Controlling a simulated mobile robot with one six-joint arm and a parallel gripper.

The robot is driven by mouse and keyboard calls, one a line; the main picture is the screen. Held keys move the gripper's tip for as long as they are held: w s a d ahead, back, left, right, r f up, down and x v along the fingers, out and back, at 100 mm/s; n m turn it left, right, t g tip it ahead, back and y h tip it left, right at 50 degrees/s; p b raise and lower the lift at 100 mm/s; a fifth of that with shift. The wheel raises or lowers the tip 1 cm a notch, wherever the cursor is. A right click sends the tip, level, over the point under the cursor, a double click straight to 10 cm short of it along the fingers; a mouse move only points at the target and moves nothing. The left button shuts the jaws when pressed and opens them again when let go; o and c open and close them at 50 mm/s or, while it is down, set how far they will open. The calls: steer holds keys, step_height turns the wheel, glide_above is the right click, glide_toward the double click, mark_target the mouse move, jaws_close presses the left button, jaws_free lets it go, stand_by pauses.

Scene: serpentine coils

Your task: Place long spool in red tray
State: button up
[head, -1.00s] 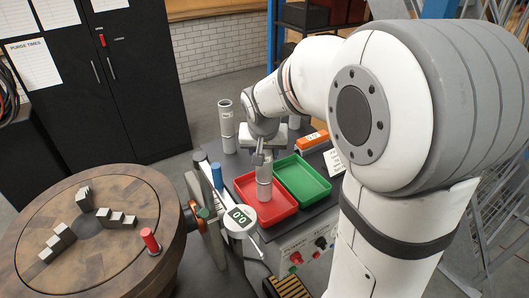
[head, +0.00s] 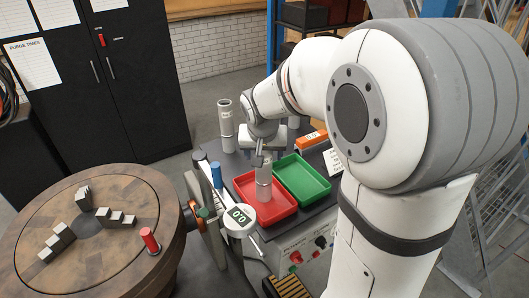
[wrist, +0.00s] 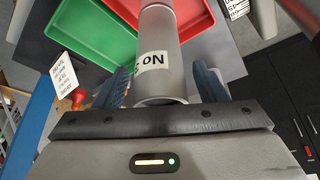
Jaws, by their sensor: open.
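A grey cylindrical spool (head: 264,188) stands upright in the red tray (head: 286,213), near its middle. My gripper (head: 262,158) is above it with its fingers around the spool's upper part. In the wrist view the spool (wrist: 162,65), with a white label, lies between the two blue fingers. The jaws are open, with a gap visible beside the spool. The red tray also shows in the wrist view (wrist: 88,14).
The green tray (head: 324,190) sits right of the red one. An orange-and-grey device (head: 312,141) lies behind the green tray.

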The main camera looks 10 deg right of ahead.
steer(key=b+v, duration=0.1)
steer(key=v, duration=1.1)
steer(key=shift+b, duration=0.3)
steer(key=shift+s, duration=0.1)
steer(key=s+d+f+n, duration=0.1)
steer(key=s+f, duration=0.4)
steer(key=s, duration=0.4)
steer(key=s+d+f+n+g+y, duration=0.1)
steer(key=s+f+n, duration=0.1)
steer(key=s+f, duration=0.3)
steer(key=s, duration=0.3)
steer(key=shift+s, duration=0.4)
